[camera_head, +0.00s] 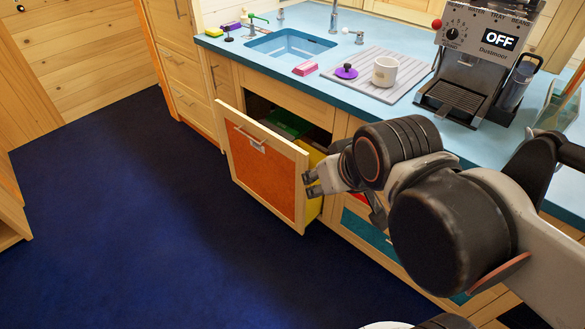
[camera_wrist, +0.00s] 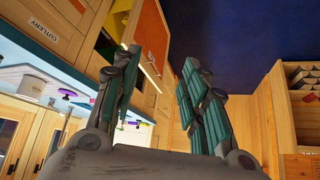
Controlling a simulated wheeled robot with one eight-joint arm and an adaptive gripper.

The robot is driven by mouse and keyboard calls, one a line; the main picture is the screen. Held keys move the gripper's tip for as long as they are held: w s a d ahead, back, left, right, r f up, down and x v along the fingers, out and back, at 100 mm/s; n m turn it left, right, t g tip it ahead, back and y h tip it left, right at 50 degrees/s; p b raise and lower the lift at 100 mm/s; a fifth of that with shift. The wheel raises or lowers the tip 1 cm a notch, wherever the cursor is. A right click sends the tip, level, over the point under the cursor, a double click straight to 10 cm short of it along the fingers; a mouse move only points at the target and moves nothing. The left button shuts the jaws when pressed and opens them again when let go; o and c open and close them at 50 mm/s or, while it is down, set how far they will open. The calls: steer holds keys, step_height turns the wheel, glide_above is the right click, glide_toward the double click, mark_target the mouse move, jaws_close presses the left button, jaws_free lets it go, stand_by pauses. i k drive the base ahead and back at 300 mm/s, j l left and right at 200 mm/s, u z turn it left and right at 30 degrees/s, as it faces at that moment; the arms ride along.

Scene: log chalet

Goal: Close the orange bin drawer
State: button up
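The orange bin drawer (camera_head: 262,172) stands pulled out from the counter front in the head view. It has an orange panel in a pale wood frame and a metal handle (camera_head: 250,140) near its top. Green (camera_head: 288,124) and yellow (camera_head: 314,158) bins show inside it. My gripper (camera_head: 309,184) is at the right edge of the drawer front; I cannot tell whether it touches. In the wrist view my gripper's two fingers (camera_wrist: 160,57) are apart with nothing between them, and the orange panel (camera_wrist: 152,32) shows beyond the left finger.
A blue counter (camera_head: 385,101) with a sink (camera_head: 290,46), a white mug (camera_head: 385,71) and a coffee machine (camera_head: 478,62) runs above the drawer. A teal-fronted drawer (camera_head: 368,232) lies right of it, partly behind my arm. The dark blue floor (camera_head: 120,220) on the left is clear.

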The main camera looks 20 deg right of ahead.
mark_target(268, 158)
steer(key=i+j+u, duration=0.15)
steer(key=i, duration=0.35)
steer(key=i+j+u, duration=0.15)
steer(key=i, duration=0.3)
steer(key=j, duration=0.1)
